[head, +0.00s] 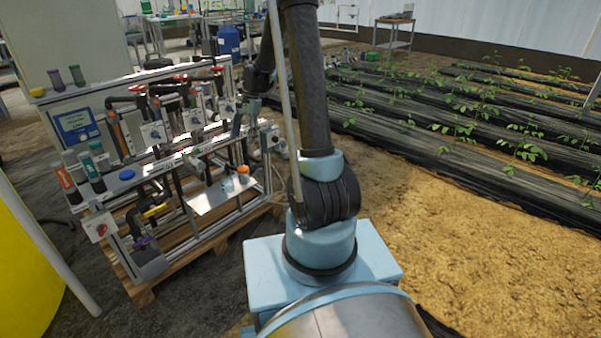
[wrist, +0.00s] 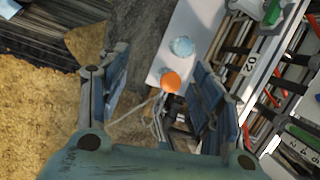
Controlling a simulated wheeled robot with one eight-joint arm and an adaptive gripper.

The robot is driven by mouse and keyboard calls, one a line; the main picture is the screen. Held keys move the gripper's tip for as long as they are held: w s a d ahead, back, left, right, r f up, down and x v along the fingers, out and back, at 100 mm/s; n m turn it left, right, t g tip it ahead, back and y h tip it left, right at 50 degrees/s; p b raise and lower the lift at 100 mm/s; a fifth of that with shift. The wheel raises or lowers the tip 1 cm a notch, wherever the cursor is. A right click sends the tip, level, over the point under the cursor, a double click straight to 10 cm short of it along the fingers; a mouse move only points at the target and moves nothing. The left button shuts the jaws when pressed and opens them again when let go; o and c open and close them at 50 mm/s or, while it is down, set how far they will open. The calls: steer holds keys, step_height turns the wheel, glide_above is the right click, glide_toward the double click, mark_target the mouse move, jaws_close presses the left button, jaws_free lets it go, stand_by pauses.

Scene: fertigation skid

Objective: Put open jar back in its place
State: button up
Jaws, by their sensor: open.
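A pale blue round thing (wrist: 182,46), perhaps the open jar seen from above, is on the white tray (wrist: 215,20) in the wrist view. An orange round thing (wrist: 171,82) is beside it, nearer to me. In the head view the orange thing (head: 243,171) and a pale, clear shape (head: 228,184) show at the tray (head: 208,205), low on the skid.
Several jars with coloured caps (head: 93,174) stand at the skid's left end, near a flat blue cap (head: 127,174). Valves and pipes (head: 178,95) crowd the skid around my gripper. A yellow tank (head: 25,265) is at far left. Bare soil (head: 470,230) lies right.

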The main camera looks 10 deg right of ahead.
steer(key=s+d+r+n+t, duration=0.1)
steer(key=s+d+r, duration=0.2)
steer(key=s, duration=0.3)
steer(key=s+d+r+n+h, duration=0.1)
steer(key=s+d+r+n, duration=0.1)
steer(key=s+d+r, duration=0.3)
steer(key=s+r+n+t, duration=0.1)
steer(key=s+r, duration=0.1)
steer(key=s, duration=0.5)
steer(key=s+d+f+n+h, duration=0.1)
steer(key=s+d+f+n, duration=0.1)
steer(key=s, duration=0.7)
steer(key=s+d+f+n+t+h, duration=0.1)
steer(key=s+d+f+n, duration=0.2)
steer(key=s, duration=0.7)
steer(key=shift+d+f+t, duration=0.3)
steer(key=shift+d+f, duration=0.4)
steer(key=shift+d, duration=0.2)
steer(key=shift+w, duration=0.1)
